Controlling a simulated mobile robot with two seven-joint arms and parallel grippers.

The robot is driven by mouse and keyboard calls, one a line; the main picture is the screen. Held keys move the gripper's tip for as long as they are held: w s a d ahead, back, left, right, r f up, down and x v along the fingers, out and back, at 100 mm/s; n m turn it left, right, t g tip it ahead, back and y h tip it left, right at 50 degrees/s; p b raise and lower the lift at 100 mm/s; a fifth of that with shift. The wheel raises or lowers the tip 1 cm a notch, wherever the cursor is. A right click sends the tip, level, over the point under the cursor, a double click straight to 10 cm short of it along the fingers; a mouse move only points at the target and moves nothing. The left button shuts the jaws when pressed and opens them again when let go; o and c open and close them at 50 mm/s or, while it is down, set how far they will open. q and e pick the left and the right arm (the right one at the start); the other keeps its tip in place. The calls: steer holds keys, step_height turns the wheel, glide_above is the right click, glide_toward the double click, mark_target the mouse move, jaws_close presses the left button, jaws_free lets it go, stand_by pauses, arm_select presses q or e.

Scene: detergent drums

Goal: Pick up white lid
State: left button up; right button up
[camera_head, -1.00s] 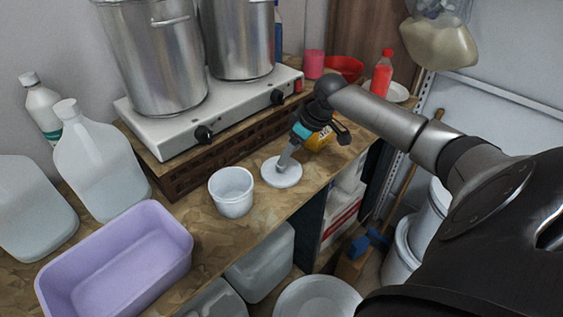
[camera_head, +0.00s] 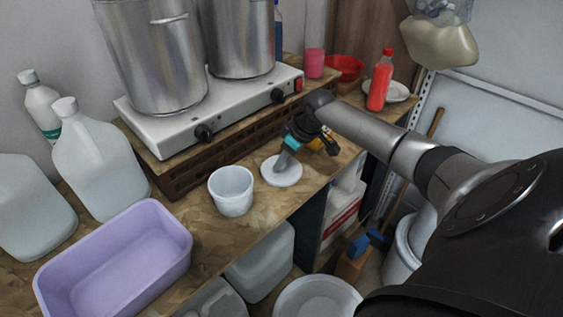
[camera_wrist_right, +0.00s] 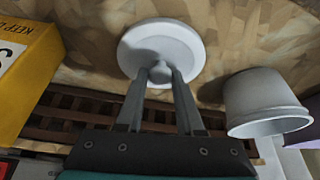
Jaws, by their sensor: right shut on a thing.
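The white lid (camera_head: 285,174) is a flat round disc lying on the wooden worktop, just right of the white tub. It also shows in the right wrist view (camera_wrist_right: 187,48), at the top middle. My right gripper (camera_head: 281,165) reaches down onto the lid. In the right wrist view its two fingers (camera_wrist_right: 161,74) close together on a small raised part at the lid's middle. The fingertips partly hide that part. I cannot tell any gap between the lid and the worktop. My left gripper is not in the head view.
The open white tub (camera_head: 231,192) stands beside the lid, with a lilac basin (camera_head: 112,262) further left. A hot plate (camera_head: 205,118) with two steel pots stands behind. A yellow box (camera_wrist_right: 27,75) is close to the gripper. The worktop's front edge is near.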

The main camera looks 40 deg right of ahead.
jaws_close()
steer(key=shift+r, duration=0.1)
